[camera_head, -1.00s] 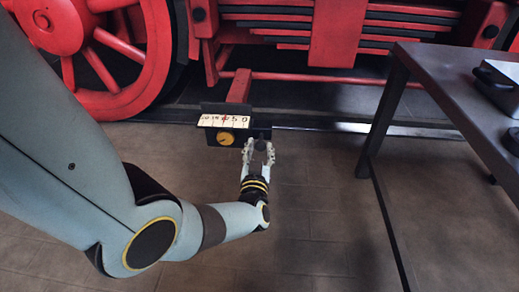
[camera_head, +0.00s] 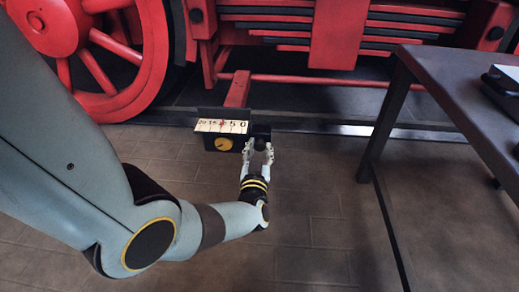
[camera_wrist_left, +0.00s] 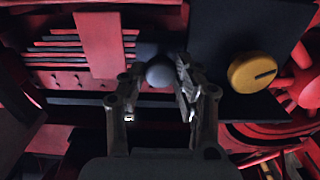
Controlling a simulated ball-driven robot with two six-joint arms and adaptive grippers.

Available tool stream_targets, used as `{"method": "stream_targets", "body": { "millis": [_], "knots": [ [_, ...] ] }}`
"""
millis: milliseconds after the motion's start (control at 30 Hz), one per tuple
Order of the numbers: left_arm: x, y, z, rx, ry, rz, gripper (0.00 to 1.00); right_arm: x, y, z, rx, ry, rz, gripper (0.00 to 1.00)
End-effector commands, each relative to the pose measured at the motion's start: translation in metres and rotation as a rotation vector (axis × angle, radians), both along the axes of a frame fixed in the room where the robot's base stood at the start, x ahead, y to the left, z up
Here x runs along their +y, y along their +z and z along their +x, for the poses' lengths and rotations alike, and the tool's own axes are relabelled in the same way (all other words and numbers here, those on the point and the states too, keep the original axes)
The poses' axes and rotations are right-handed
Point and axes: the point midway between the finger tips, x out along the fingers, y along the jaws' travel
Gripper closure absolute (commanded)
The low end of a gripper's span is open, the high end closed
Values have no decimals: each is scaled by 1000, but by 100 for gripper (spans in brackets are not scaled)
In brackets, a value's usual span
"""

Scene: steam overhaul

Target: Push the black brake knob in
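The brake knob shows in the left wrist view as a dark, round-ended knob (camera_wrist_left: 160,74) beside the black box. In the head view, a black box (camera_head: 208,139) with a white number scale and a yellow dial stands low in front of the red locomotive. The knob area at its right end (camera_head: 260,131) is dark and partly covered by my fingertips. My left gripper (camera_head: 259,148) is open at the box's right end. Its fingers stand on either side of the knob in the wrist view, nearer on the right; I cannot tell whether they touch it. My right gripper is not in view.
The yellow dial (camera_wrist_left: 252,72) sits close to the right finger in the wrist view. A dark table (camera_head: 430,62) stands at the right with a black object on it. Red wheels (camera_head: 95,45) and frame are behind. The tiled floor (camera_head: 310,215) is clear.

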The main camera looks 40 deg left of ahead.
Motion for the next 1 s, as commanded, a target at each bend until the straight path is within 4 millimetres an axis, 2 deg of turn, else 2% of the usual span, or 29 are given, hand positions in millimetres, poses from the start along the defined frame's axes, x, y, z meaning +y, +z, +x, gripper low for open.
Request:
{"method": "stream_targets", "body": {
  "millis": [33,200,567,1000],
  "knots": [
    [1,3,2,-6,1,3,68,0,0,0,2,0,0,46],
    [1,3,1,-6,1,3,45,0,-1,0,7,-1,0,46],
    [-4,1,-5,-4,0,0,45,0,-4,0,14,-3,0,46],
    [-50,2,-81,-5,2,2,45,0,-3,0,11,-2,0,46]
  ]
}}
